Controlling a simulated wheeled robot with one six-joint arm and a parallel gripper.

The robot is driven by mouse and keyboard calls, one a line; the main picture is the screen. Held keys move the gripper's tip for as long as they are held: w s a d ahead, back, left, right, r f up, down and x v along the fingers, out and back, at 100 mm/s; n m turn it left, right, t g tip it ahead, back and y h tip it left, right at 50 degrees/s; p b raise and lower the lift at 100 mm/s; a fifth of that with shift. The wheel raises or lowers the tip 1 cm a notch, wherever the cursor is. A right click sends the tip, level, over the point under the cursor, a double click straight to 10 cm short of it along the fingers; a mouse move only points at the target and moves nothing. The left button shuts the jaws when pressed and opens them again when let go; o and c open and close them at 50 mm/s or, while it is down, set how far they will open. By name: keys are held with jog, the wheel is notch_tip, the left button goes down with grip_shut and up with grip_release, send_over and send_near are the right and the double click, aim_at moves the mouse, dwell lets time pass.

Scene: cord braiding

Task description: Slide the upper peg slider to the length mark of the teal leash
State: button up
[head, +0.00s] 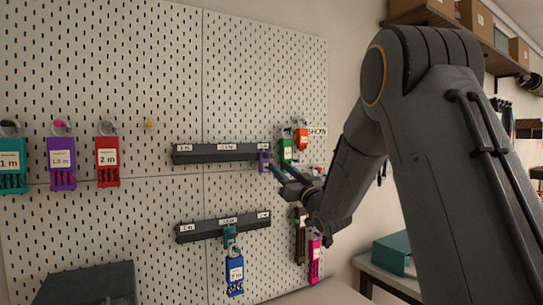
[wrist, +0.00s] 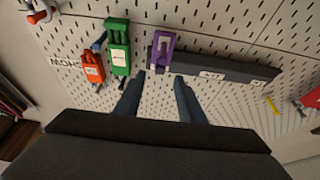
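The upper rail (head: 215,155) is a dark bar with white length labels on the pegboard. Its purple peg slider (head: 264,161) sits at the right end; it also shows in the wrist view (wrist: 163,46). The left label of the rail seems to read 1 m (head: 184,148). The teal leash card (head: 11,160), marked 1 m, hangs at the far left. My gripper (head: 280,176) is just right of and below the slider. In the wrist view, my two fingers (wrist: 160,80) are apart with nothing between them, and the slider lies beyond their tips. Contact is not visible.
A lower rail (head: 205,230) has a teal slider (head: 229,238) with a blue card (head: 235,276) below. Green (head: 286,149) and orange (head: 302,138) holders hang close to my gripper. Purple (head: 61,163) and red (head: 107,161) cards hang at left.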

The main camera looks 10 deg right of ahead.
aim_at(271, 157)
jog(key=p+x, duration=0.3)
jog(key=x, duration=0.4)
jog(key=shift+w+a+r, duration=0.15)
jog(key=shift+w+r, duration=0.1)
jog(key=shift+w, duration=0.05)
grip_shut()
